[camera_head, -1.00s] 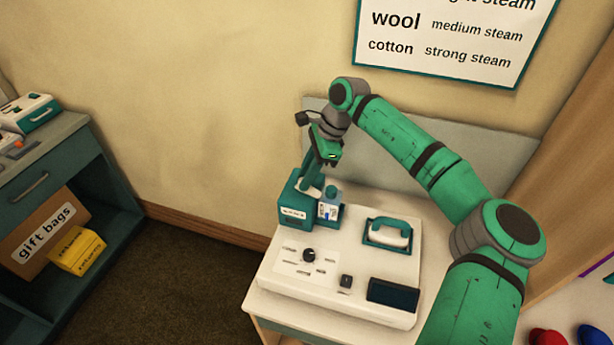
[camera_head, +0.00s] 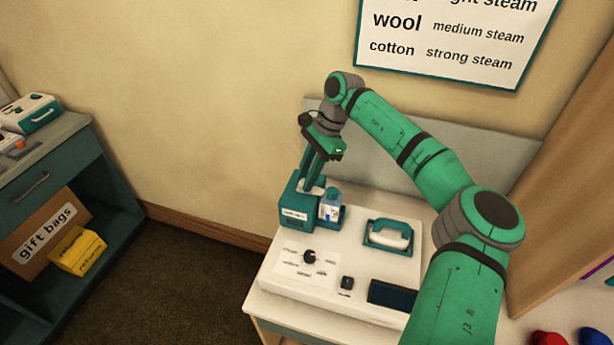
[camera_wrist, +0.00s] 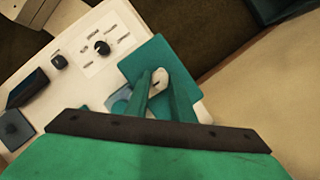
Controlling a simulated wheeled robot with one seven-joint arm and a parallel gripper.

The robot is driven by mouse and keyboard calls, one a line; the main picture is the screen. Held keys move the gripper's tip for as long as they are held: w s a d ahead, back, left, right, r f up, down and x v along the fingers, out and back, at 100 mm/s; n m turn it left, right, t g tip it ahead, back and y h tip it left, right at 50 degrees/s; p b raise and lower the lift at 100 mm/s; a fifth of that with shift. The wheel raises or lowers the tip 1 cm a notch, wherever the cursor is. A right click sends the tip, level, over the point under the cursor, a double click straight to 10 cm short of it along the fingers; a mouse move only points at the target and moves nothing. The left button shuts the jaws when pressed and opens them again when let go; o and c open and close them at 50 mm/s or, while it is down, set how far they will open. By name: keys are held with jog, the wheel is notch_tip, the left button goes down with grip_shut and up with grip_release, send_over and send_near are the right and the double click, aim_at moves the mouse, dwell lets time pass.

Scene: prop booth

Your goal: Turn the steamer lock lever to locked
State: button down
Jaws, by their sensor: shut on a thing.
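The steamer is a white console (camera_head: 300,290) with a teal block (camera_head: 292,208) at its back left. My gripper (camera_head: 311,180) reaches down onto the top of this block. In the wrist view, my gripper's two teal fingers (camera_wrist: 162,92) are on either side of a small pale lever (camera_wrist: 160,80) on the teal block (camera_wrist: 135,65) and are shut on it. The fingers hide part of the lever, and I cannot read its locked or unlocked marking.
A wall sign (camera_head: 440,40) hangs behind. A teal cabinet (camera_head: 60,170) stands left.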

jog(key=shift+f, duration=0.1)
jog(key=c, duration=1.5)
grip_release()
jog(key=shift+c, duration=0.2)
jog(key=v, duration=1.1)
